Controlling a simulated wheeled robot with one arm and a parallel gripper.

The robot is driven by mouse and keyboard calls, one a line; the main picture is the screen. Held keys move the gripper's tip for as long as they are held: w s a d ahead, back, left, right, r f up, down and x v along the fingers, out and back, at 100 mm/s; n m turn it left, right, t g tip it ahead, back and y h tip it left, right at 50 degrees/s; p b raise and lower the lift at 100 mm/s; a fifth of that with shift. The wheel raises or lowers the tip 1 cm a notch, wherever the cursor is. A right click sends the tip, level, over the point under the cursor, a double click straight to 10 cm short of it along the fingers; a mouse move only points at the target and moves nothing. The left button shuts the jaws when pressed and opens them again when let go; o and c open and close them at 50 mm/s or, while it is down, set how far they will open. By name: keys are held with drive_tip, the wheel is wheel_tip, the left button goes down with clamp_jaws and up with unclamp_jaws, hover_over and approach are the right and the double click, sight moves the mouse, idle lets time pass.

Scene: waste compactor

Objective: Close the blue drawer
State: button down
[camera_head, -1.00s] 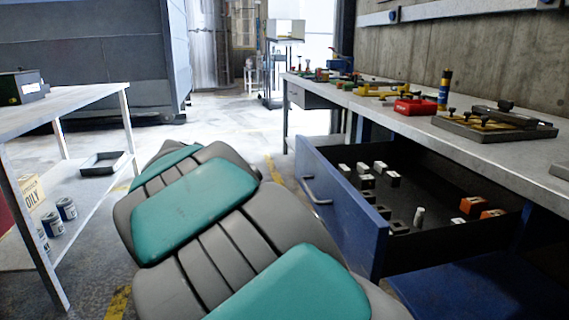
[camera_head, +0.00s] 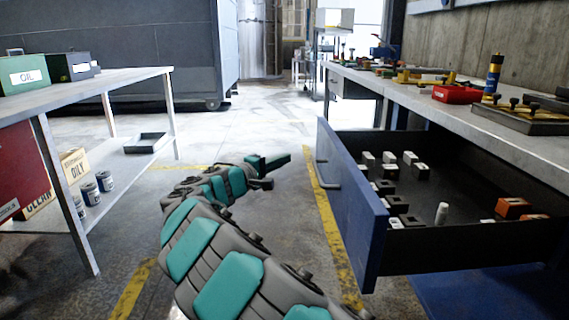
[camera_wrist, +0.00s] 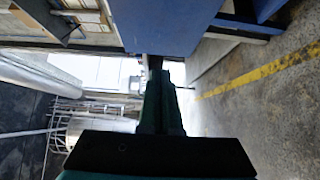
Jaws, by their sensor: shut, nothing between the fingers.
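The blue drawer (camera_head: 352,205) stands pulled out from under the workbench on the right in the head view. Its front panel carries a grey bar handle (camera_head: 327,176), and small white, dark and orange items lie inside it. My gripper (camera_head: 283,160) is shut and empty. It is to the left of the drawer front, beyond the handle, with a visible gap in the head view. In the wrist view my shut gripper (camera_wrist: 158,85) points ahead, and a blue panel (camera_wrist: 170,25), apparently the drawer front, fills the top middle close to the fingers.
The grey workbench (camera_head: 420,95) runs along the right wall with tools and a red tray (camera_head: 457,94) on top. A shelf table (camera_head: 95,80) with boxes and cans stands at left. Open floor with yellow lines (camera_head: 330,230) lies between them.

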sight(320, 150)
drive_tip(key=shift+w+d, duration=0.7)
drive_tip(key=shift+d, duration=0.7)
drive_tip(key=shift+w+d, duration=0.75)
drive_tip(key=shift+d, duration=0.65)
drive_tip(key=shift+w+d, duration=0.7)
drive_tip(key=shift+d, duration=0.7)
